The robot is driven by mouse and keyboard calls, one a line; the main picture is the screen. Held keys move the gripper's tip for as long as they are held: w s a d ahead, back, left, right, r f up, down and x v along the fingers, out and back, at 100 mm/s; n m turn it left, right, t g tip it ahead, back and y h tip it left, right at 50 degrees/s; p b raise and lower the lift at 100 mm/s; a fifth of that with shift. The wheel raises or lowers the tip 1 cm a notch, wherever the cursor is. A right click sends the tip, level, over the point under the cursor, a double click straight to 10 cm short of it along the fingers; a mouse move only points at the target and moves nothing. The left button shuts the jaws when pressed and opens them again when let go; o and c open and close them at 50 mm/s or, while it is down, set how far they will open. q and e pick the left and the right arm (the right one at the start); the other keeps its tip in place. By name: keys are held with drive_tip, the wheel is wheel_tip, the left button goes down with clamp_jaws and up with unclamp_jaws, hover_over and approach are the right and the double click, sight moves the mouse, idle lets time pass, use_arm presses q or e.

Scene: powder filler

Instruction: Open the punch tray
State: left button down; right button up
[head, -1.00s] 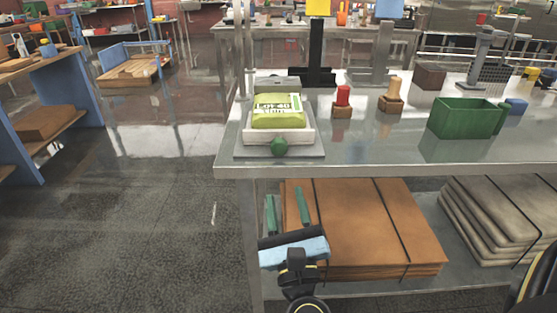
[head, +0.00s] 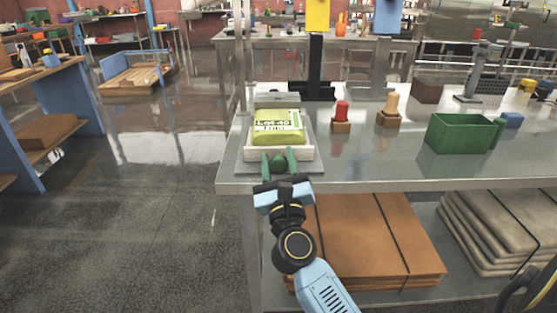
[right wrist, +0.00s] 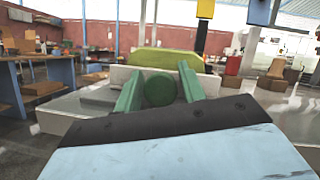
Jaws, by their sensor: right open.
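The punch tray (head: 308,153) is a white tray on a grey base plate at the left front of the metal table. A green bag with a printed label (head: 279,127) lies in it. A round green knob (head: 280,164) is on the tray's front; it also shows in the right wrist view (right wrist: 160,89). My right gripper (head: 279,163) is open, with its green fingers on either side of the knob. I cannot tell whether the fingers touch it. The right wrist view shows the fingers (right wrist: 159,88) too.
Right of the tray stand a red-topped stamp (head: 341,117), a wooden-handled stamp (head: 389,111) and a green bin (head: 458,134). A black post stand (head: 315,70) is behind. Brown cardboard (head: 370,240) lies on the shelf below.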

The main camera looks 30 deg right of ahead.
clamp_jaws()
drive_tip(key=s+a, duration=0.3)
drive_tip(key=s, duration=0.2)
drive_tip(key=shift+s+a, duration=0.3)
drive_tip(key=shift+s, duration=0.1)
unclamp_jaws()
